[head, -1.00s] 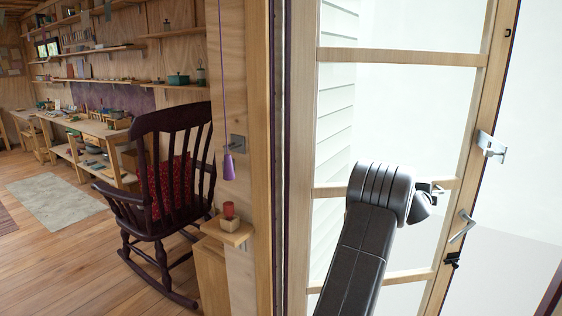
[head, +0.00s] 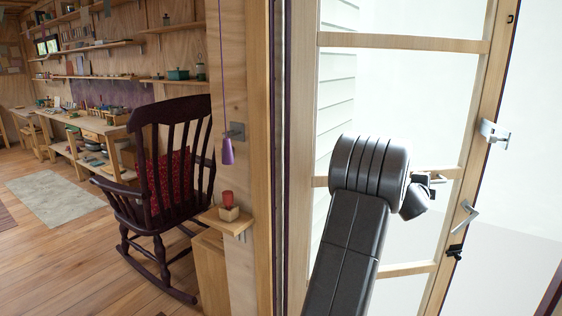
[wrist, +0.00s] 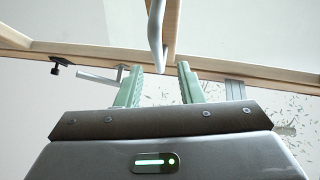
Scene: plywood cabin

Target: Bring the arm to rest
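My gripper (wrist: 160,85) shows in the wrist view with its two green fingers apart. A pale metal bar (wrist: 156,35) stands in the picture just beyond the gap between the fingertips; I cannot tell whether it touches them. In the head view my dark arm rises in front of the glazed door (head: 400,43), and the fingers are hidden behind the arm's end. The door stands open, with a metal lever handle (head: 464,219) on its edge stile; a handle also shows at left in the wrist view (wrist: 100,76).
A metal latch plate (head: 494,133) and a black catch (head: 455,251) are on the door's edge. The door post (head: 257,150) is left of my arm. A small shelf (head: 226,222) with a red cup, a purple pull cord (head: 227,152) and a dark rocking chair (head: 165,190) stand further left.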

